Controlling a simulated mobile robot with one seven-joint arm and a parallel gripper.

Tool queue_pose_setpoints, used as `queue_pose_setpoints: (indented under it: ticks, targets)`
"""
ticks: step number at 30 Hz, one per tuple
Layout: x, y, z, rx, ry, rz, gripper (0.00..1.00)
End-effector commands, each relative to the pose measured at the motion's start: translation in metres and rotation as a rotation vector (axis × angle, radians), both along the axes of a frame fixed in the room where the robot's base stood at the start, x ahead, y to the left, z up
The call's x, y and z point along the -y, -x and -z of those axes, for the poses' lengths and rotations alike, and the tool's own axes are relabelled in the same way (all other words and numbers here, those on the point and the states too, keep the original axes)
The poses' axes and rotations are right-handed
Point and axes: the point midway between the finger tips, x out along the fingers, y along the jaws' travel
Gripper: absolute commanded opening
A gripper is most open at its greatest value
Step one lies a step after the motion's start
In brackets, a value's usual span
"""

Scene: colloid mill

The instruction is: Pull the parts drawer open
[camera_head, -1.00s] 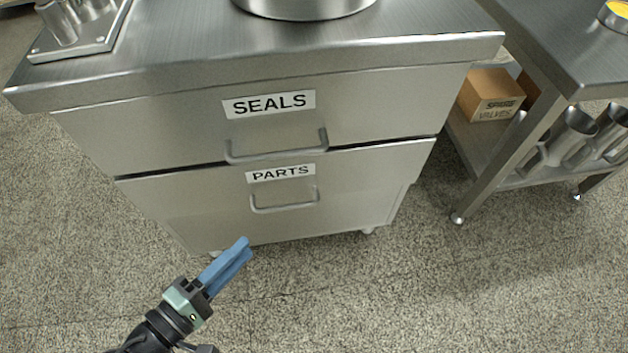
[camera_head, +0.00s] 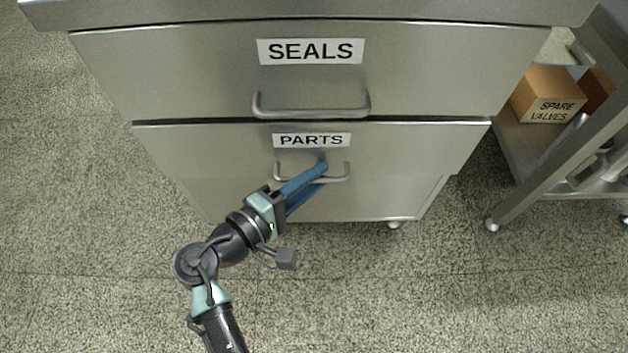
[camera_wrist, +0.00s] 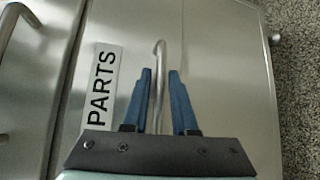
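The parts drawer (camera_head: 390,160) is the lower steel drawer, with a white PARTS label (camera_head: 312,140); it looks shut. Its bar handle (camera_head: 338,178) sits below the label. My gripper (camera_head: 318,178) is at the handle in the head view, its blue fingers partly covering the bar. In the wrist view my gripper (camera_wrist: 160,75) is open, one finger on each side of the handle (camera_wrist: 158,62), with gaps visible between fingers and bar. The handle's lower end in that view is hidden behind the gripper body.
The SEALS drawer (camera_head: 420,70) with its own handle (camera_head: 312,112) is directly above, under the worktop edge. A steel side table with a SPARE VALVES box (camera_head: 545,95) stands at the right. The speckled floor (camera_head: 400,290) before the cabinet is clear.

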Motion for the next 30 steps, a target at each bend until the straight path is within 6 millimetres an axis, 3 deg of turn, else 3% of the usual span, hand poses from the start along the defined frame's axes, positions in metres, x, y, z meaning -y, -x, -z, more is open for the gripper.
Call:
queue_pose_setpoints:
  ticks: [7,12,30]
  targets:
    - [0.0008,-0.0008,-0.0006,0.001,-0.001,0.000,0.26]
    - [0.0006,-0.0006,-0.0005,0.001,-0.001,0.000,0.00]
    - [0.0003,-0.0004,-0.0005,0.001,-0.001,0.000,0.00]
